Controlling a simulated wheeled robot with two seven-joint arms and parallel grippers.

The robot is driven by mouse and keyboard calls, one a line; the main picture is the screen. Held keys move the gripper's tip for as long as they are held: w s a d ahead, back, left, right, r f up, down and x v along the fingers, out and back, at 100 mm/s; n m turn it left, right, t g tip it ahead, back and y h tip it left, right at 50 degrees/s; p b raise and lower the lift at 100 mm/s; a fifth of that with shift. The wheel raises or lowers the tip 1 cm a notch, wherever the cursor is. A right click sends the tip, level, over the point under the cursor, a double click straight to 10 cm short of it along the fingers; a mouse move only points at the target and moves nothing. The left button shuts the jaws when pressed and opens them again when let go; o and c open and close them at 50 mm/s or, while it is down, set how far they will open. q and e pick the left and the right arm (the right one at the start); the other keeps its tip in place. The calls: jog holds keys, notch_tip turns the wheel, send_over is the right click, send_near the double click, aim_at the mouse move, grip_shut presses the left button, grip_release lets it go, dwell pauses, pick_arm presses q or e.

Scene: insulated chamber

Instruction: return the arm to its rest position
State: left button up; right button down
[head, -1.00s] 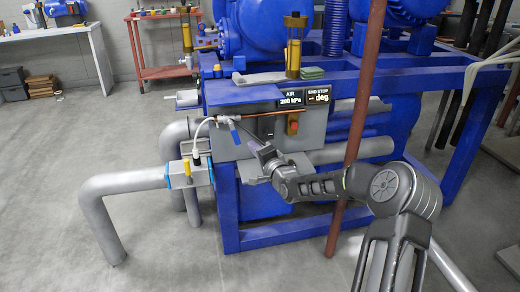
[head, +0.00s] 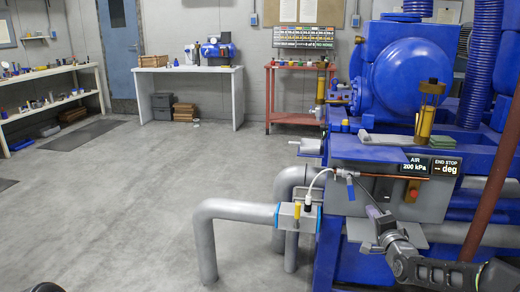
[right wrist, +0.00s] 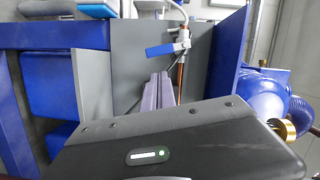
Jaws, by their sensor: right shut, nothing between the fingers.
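My right arm comes in from the lower right in the head view. Its gripper (head: 372,211) is in front of the grey panel (head: 430,205), just below and right of the small blue valve handle (head: 351,188). In the right wrist view the two fingers (right wrist: 158,92) lie together with nothing between them, and the blue handle (right wrist: 165,48) is beyond their tips, apparently apart from them. My left gripper is not in view.
A copper pipe (head: 385,178) runs along the panel top. A white hose leads to a grey valve block (head: 297,217) on thick grey pipes (head: 235,210). A reddish-brown post (head: 492,185) stands close to my right arm. The floor (head: 120,210) at left is clear.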

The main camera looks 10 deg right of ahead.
jog(key=s+a+f+n+g+y, duration=0.1)
jog(key=s+a+f+n+g, duration=0.2)
jog(key=s+a+f, duration=0.45)
jog(key=s+a+f+n+g+y, duration=0.1)
jog(key=s+a+f+n+g, duration=0.2)
jog(key=f, duration=0.8)
jog(key=s+a+f+n+g+y, duration=0.1)
jog(key=s+a+f+n+g, duration=0.1)
jog(key=s+a+f, duration=0.45)
jog(key=s+a+f+n+g+y, duration=0.2)
jog(key=s+a+f+n+g, duration=0.15)
jog(key=s+a+f, duration=0.8)
jog(key=s+a+f+n+g, duration=0.1)
jog(key=s+a+g, duration=0.25)
jog(key=s, duration=0.45)
jog(key=s+a+f+n+g, duration=0.15)
jog(key=s+a, duration=0.25)
jog(key=s, duration=0.4)
notch_tip(320, 180, up, 21)
jog(key=p, duration=2)
jog(key=shift+d+p, duration=0.3)
